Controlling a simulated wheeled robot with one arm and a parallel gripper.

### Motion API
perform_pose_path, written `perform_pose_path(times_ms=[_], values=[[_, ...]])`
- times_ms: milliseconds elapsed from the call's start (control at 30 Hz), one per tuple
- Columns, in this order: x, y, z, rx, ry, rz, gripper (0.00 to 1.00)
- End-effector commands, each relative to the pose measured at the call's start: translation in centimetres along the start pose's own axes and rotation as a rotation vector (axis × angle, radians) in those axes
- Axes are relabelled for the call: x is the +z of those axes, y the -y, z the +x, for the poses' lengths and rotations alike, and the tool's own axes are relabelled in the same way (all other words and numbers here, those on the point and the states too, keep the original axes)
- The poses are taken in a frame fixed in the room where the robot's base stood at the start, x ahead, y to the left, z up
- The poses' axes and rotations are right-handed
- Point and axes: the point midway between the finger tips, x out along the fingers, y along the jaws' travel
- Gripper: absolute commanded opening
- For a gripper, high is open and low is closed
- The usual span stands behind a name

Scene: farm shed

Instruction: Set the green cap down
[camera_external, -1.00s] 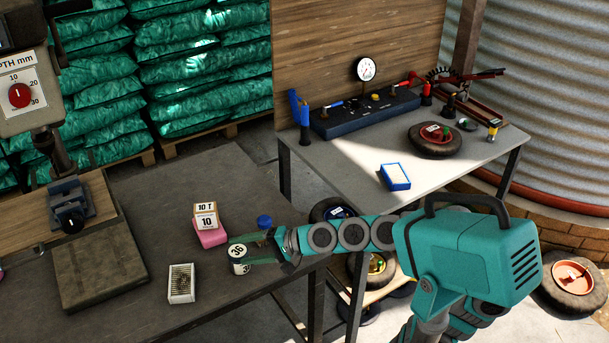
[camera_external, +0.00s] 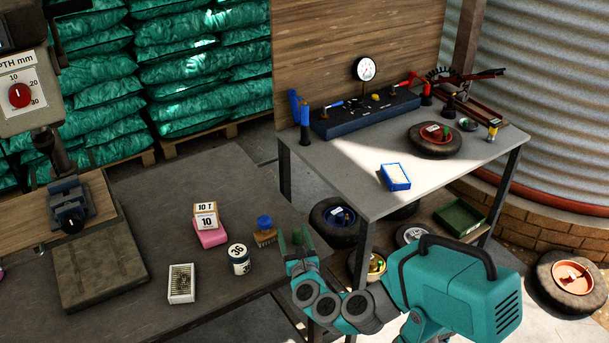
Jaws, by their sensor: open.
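I cannot pick out a green cap for certain. A small green item (camera_external: 446,134) sits by a red piece on the tyre on the far table; it is too small to name. My gripper (camera_external: 295,240) is open, with nothing seen between its teal fingers, just off the right edge of the dark near bench (camera_external: 150,240). A white jar marked 36 (camera_external: 238,256) with a dark band stands upright on that bench, to the left of my gripper and apart from it.
On the bench are a pink block with number cards (camera_external: 209,236), a white-framed box (camera_external: 181,283) and a vise (camera_external: 70,207). The far table (camera_external: 345,180) holds a blue tray (camera_external: 395,177), a tyre (camera_external: 434,146) and a gauge panel (camera_external: 365,115). A green crate (camera_external: 459,218) sits below.

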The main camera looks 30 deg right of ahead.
Motion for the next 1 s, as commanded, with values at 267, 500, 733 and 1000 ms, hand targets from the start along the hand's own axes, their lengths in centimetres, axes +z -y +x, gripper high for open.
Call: perform_pose_path(times_ms=[267, 500, 733, 1000], values=[[-2.4, 1.4, -1.4, -0.082, -0.005, 0.035, 0.69], [-2.3, 1.6, 0.2, -0.087, -0.005, 0.034, 0.69], [-2.4, 1.7, 2.2, -0.085, -0.006, 0.034, 0.69], [-2.5, 1.7, 3.4, -0.079, -0.007, 0.034, 0.69]])
